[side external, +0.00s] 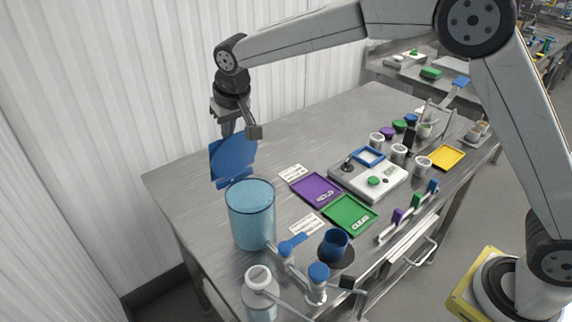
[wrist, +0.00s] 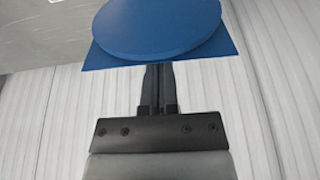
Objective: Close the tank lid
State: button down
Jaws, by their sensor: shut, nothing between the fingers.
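The tank (side external: 251,216) is a clear blue cylinder near the left front of the steel table. Its blue lid (side external: 232,158) stands raised, tilted up at the tank's back side, so the top is uncovered. My gripper (side external: 227,130) is behind the raised lid, with its fingers reaching down to the lid's upper edge. In the wrist view, the lid (wrist: 158,28) fills the top middle as a blue disc on a square plate. The gripper's fingers (wrist: 158,75) are shut with nothing between them, and their tips run behind the lid's edge. Whether they touch it I cannot tell.
Right of the tank lie a purple tray (side external: 316,189) and a green tray (side external: 349,214). A scale (side external: 369,176) stands beyond them. The table's back left is clear, near the wall.

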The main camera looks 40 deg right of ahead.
jog(key=shift+s+r, duration=0.2)
jog(key=shift+r, duration=2.55)
jog(key=shift+s+d+f, duration=0.3)
jog(key=shift+d+f, duration=0.05)
jog(key=shift+d, duration=0.2)
jog(key=s+d+f, duration=0.5)
jog(key=s, duration=0.4)
jog(key=s+d+f, duration=0.5)
jog(key=s, duration=0.3)
jog(key=s+d+f+g, duration=0.1)
jog(key=s+d+f, duration=0.4)
jog(key=s, duration=0.4)
jog(key=shift+s+d+f, duration=0.15)
jog(key=shift+s+d, duration=0.2)
jog(key=shift+d, duration=0.1)
